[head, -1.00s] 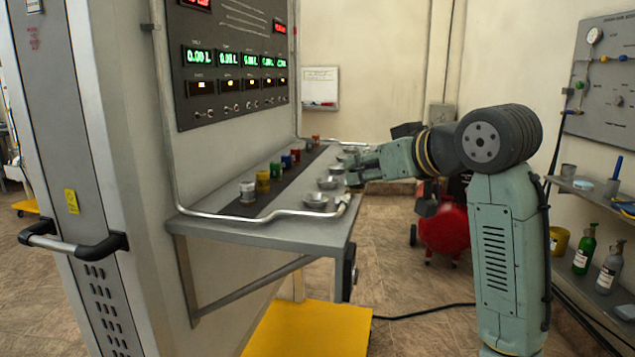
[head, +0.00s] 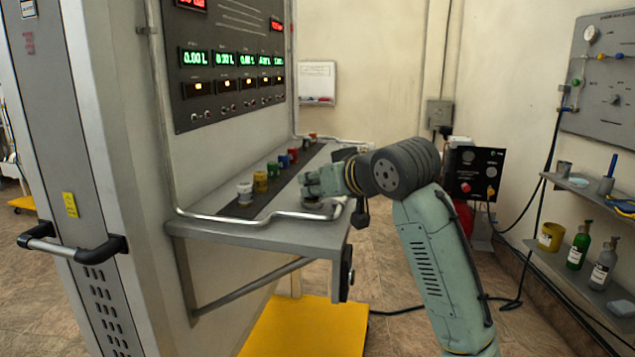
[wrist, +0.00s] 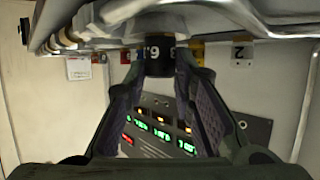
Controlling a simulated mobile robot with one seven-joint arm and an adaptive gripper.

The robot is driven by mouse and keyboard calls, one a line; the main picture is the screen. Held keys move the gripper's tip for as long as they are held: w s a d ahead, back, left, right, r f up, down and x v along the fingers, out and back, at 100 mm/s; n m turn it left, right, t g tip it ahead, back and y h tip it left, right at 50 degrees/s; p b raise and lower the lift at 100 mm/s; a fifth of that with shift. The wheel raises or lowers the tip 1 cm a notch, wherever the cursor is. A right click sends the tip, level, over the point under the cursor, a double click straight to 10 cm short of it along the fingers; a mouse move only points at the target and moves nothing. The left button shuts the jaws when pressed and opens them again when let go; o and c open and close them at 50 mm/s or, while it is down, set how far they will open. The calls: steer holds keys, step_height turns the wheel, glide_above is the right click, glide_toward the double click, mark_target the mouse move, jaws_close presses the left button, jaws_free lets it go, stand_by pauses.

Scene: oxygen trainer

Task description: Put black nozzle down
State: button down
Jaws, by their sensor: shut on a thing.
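The black nozzle (wrist: 157,58) is between the two fingers of my gripper (wrist: 156,72) in the wrist view, and light digits show on it. In the head view my gripper (head: 310,186) is low over the front part of the grey shelf (head: 270,232), right of the row of coloured nozzles. The black nozzle is hidden there by the gripper. I cannot tell whether it touches the shelf. A white nozzle (head: 245,193), yellow nozzle (head: 260,182), green nozzle (head: 272,170) and blue nozzle (head: 283,161) stand on the dark strip.
Metal dishes are on the shelf, one (head: 318,206) just under my gripper. A metal rail (head: 262,217) runs along the shelf's edge. The panel with green displays (head: 225,60) rises behind. A yellow base (head: 305,325) lies below. Bottles stand on a side rack (head: 578,250).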

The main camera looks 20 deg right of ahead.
steer(key=shift+f, duration=0.1)
steer(key=c, duration=1.3)
jaws_free()
steer(key=shift+c, duration=0.2)
steer(key=shift+s+r, duration=0.1)
steer(key=shift+r, duration=0.1)
steer(key=b+v, duration=0.1)
steer(key=v, duration=1)
steer(key=shift+s+r, duration=0.15)
steer(key=shift+s, duration=0.25)
steer(key=shift+d, duration=0.1)
